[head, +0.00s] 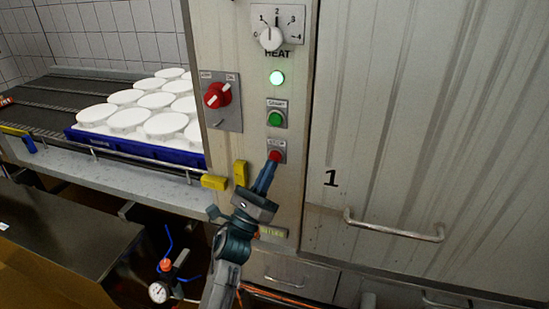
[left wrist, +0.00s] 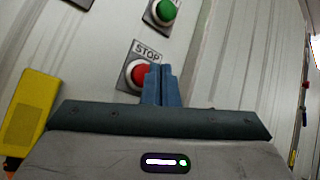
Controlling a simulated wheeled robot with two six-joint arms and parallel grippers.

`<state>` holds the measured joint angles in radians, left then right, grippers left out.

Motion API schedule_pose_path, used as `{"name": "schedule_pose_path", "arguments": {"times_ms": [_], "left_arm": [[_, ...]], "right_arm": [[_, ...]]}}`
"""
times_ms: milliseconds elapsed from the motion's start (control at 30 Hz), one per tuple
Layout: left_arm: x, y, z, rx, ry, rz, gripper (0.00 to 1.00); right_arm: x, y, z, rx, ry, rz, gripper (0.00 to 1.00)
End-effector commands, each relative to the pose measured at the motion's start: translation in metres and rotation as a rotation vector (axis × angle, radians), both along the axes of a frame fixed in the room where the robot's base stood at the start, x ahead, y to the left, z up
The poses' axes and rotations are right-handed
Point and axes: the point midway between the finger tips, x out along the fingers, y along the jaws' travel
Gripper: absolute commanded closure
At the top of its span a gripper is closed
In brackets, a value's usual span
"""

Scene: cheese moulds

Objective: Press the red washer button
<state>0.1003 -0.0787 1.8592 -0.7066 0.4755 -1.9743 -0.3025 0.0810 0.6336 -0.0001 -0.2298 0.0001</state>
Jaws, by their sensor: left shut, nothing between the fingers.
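The red button (head: 275,155) sits on a small grey plate low on the washer's control panel. In the left wrist view the red button (left wrist: 138,73) shows under a STOP label, its right part covered by my fingers. My left gripper (head: 271,165) is shut and empty, its blue fingertips at the lower edge of the button. In the left wrist view the closed fingertips (left wrist: 160,72) overlap the button's right side. I cannot tell whether they touch it. My right gripper is not in view.
A green START button (head: 275,118) and a lit green lamp (head: 277,78) are above. A red rotary switch (head: 218,95) and a heat dial (head: 271,38) are nearby. Yellow blocks (head: 240,173) are left of my gripper. A door handle (head: 395,228) is right.

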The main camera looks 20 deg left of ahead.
Motion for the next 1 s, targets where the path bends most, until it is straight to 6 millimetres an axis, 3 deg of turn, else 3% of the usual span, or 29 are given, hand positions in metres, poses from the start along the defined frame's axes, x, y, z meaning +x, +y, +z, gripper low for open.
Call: {"name": "schedule_pose_path", "arguments": {"times_ms": [1000], "left_arm": [[0.0084, -0.0004, 0.0005, 0.0, 0.0, 0.0, 1.0]], "right_arm": [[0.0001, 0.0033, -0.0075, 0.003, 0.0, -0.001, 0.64]]}}
